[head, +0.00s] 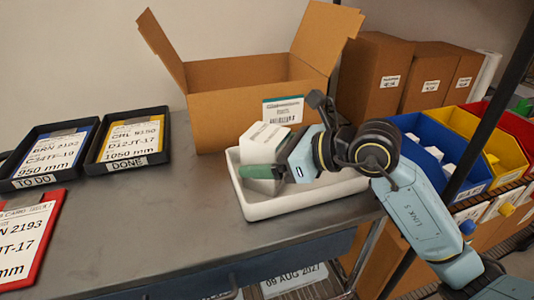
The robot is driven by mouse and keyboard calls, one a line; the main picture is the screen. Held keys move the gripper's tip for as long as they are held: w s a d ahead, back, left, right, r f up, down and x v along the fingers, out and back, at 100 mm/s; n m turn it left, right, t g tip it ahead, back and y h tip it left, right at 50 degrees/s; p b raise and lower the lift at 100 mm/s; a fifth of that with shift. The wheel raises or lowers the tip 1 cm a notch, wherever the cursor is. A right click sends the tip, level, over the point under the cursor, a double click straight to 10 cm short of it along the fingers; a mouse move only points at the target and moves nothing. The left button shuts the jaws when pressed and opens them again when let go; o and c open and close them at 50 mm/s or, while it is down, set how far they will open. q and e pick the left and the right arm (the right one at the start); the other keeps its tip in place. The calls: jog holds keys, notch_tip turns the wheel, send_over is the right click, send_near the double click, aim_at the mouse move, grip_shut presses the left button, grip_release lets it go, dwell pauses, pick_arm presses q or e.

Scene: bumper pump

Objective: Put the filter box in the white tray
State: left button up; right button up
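The filter box (262,137) is a white carton in the left part of the white tray (286,207), slightly tilted. My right gripper (265,171) reaches in from the right. One green finger lies across the near face of the box, and the other finger is hidden behind it. The gripper looks shut on the box. The lower end of the box is inside the tray's outline; I cannot tell whether it touches the tray floor. My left gripper is not in view.
An open cardboard box (230,107) stands right behind the tray. Two black card trays, DONE (128,160) and TO DO (38,181), lie on the left. A red-framed card (45,225) lies front left. The middle of the grey table (150,225) is clear. Coloured bins (430,172) stand on the right.

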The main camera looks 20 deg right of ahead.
jog(key=shift+r, duration=0.1)
jog(key=shift+s+d+r, duration=0.1)
jog(key=shift+d+r, duration=0.05)
jog(key=shift+d, duration=0.05)
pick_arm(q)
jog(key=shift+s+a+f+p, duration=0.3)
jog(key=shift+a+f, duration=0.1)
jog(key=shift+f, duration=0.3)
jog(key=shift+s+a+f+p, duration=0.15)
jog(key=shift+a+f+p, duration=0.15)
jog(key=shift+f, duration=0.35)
pick_arm(e)
jog(key=v, duration=1.1)
jog(key=shift+s+r, duration=0.2)
